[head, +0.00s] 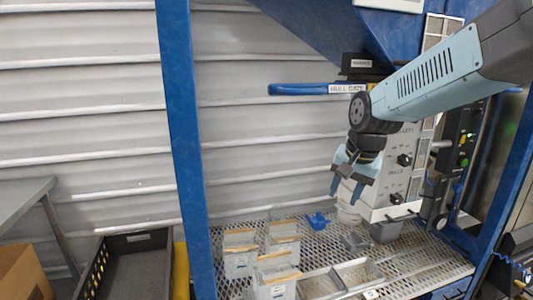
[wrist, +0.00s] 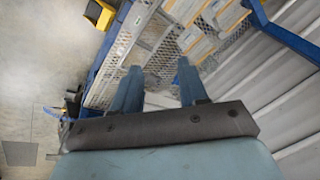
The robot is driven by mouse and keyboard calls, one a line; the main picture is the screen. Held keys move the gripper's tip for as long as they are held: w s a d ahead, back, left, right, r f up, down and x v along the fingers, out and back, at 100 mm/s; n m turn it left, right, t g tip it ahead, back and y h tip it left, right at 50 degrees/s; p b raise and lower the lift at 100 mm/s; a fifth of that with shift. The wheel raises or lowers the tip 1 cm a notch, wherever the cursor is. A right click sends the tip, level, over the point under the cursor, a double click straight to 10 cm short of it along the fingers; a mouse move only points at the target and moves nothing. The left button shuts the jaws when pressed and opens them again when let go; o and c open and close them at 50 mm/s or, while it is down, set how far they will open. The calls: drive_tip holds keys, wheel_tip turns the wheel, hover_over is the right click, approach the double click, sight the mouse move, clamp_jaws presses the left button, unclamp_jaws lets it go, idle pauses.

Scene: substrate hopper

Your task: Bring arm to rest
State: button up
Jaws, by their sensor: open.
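My gripper (head: 350,180) hangs from my light blue arm in front of the hopper frame in the head view, fingers pointing down. It is in the air above the mesh shelf, in front of a white control unit (head: 392,185). In the wrist view my gripper (wrist: 158,75) shows two blue fingers spread apart with nothing between them. The mesh shelf (wrist: 160,62) shows below and beyond the fingertips.
Several grey bins (head: 240,258) stand on the mesh shelf (head: 315,240). A blue handle labelled HULL GATE (head: 300,89) sticks out above. A blue post (head: 183,150) rises at left. A black crate (head: 130,262) and a grey table (head: 22,200) stand further left.

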drive_tip(key=s+d+r+n+t, duration=0.1)
drive_tip(key=s+d+r+n, duration=0.1)
drive_tip(key=s, duration=0.5)
drive_tip(key=s+d+r+n+t+h, duration=0.1)
drive_tip(key=s+d+r+n, duration=0.1)
drive_tip(key=s, duration=0.5)
drive_tip(key=shift+s+d+r+n+t, duration=0.3)
drive_tip(key=shift+s+d+r+n, duration=0.15)
drive_tip(key=shift+n, duration=0.25)
